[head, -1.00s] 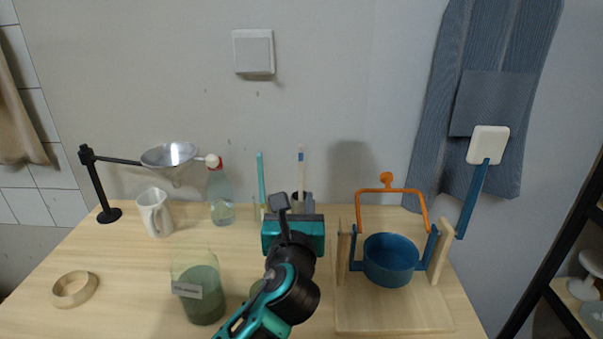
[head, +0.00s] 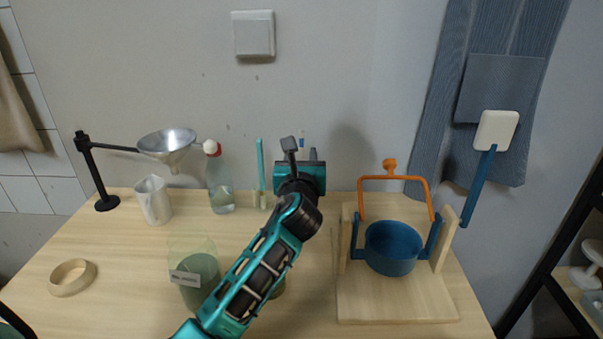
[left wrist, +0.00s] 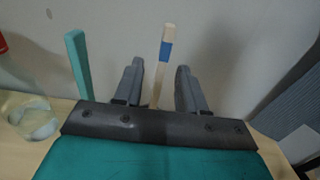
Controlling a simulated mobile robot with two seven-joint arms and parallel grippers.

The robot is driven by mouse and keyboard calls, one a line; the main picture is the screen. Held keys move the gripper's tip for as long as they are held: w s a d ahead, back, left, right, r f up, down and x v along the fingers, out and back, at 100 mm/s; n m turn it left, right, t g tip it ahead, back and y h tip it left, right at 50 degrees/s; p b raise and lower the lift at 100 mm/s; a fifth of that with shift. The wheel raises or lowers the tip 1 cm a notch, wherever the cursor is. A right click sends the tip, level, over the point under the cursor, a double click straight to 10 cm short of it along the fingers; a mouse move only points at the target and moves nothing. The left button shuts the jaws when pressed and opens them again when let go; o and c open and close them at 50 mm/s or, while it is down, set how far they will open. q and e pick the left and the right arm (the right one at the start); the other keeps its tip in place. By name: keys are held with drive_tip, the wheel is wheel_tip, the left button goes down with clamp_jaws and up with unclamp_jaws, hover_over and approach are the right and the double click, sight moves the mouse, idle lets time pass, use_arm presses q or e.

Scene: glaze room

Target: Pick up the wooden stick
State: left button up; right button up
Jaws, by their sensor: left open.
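The wooden stick (left wrist: 164,50) is pale with a blue band near its top. It stands nearly upright and shows between the two fingers of my left gripper (left wrist: 158,80) in the left wrist view. In the head view only the top of the stick (head: 301,141) shows, behind my left gripper (head: 301,152). The gripper is open, with one finger on each side of the stick in the picture; I cannot tell how deep the stick sits between them. The stick's lower part is hidden by the gripper. My right gripper is not in view.
A teal stick (head: 260,168) stands just left of the gripper, with a clear bottle (head: 221,185) beyond it. A labelled green glass jar (head: 197,278) is beside my left arm. A blue pot (head: 392,248) hangs on a wooden stand at right. The wall is close behind.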

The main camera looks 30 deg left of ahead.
use_arm(q)
drive_tip(key=shift+x, duration=1.2)
drive_tip(key=shift+c, duration=0.4)
clamp_jaws()
